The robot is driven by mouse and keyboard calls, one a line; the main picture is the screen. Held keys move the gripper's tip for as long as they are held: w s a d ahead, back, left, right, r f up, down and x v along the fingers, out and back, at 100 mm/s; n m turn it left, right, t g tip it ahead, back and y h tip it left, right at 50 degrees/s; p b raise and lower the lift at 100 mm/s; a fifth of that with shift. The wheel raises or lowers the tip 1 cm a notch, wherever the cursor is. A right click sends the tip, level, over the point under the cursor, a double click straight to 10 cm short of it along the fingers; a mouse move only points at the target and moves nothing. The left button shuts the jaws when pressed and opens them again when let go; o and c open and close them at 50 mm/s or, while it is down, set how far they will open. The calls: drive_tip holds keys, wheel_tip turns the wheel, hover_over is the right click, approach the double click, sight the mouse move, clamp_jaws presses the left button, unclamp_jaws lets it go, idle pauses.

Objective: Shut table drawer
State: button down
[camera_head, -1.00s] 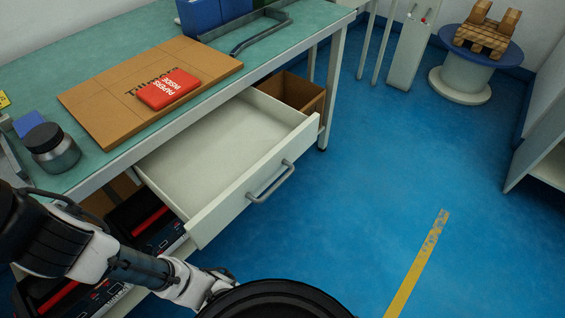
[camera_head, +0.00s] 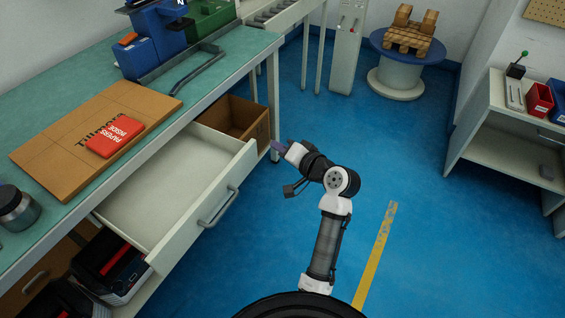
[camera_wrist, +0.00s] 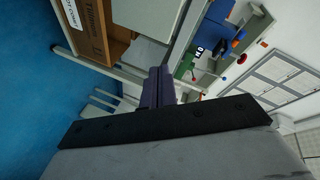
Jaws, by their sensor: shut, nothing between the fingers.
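The table drawer (camera_head: 209,181) is pulled out from under the green-topped table (camera_head: 147,139). It looks empty, and its grey bar handle (camera_head: 218,208) is on the front panel. My gripper (camera_head: 277,145) is in front of the drawer's far right end, above the floor and apart from the handle. In the wrist view, the dark purple fingers of my gripper (camera_wrist: 158,86) are together with nothing between them. The handle cannot be made out in the wrist view.
A cardboard box (camera_head: 234,118) stands under the table beyond the drawer. A flat carton (camera_head: 60,150) with a red packet (camera_head: 115,136) lies on top. Blue floor (camera_head: 400,160) is open to the right, up to a white shelf unit (camera_head: 500,120).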

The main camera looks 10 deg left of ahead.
sight(192, 150)
drive_tip(key=s+d+f+m+g+y, duration=0.3)
drive_tip(key=s+d+f+y, duration=0.25)
drive_tip(key=s, duration=0.35)
drive_tip(key=p+x, duration=0.3)
drive_tip(key=x, duration=1)
drive_tip(key=shift+f+p, duration=0.1)
drive_tip(key=shift+p, duration=0.25)
drive_tip(key=b+x, duration=0.2)
drive_tip(key=x, duration=0.5)
drive_tip(key=b+x, duration=0.1)
drive_tip(key=x, duration=0.6)
drive_tip(key=f+b+x, duration=0.1)
drive_tip(key=b+x, duration=0.1)
drive_tip(key=x, duration=0.6)
drive_tip(key=shift+s+a+b, duration=0.15)
drive_tip(key=shift+a+b, duration=0.05)
drive_tip(key=shift+b, duration=0.1)
drive_tip(key=shift+a, duration=0.25)
drive_tip(key=shift+w+r+h, duration=0.2)
drive_tip(key=shift+r+h, duration=0.05)
drive_tip(key=shift+a, duration=0.1)
drive_tip(key=shift+s, duration=0.1)
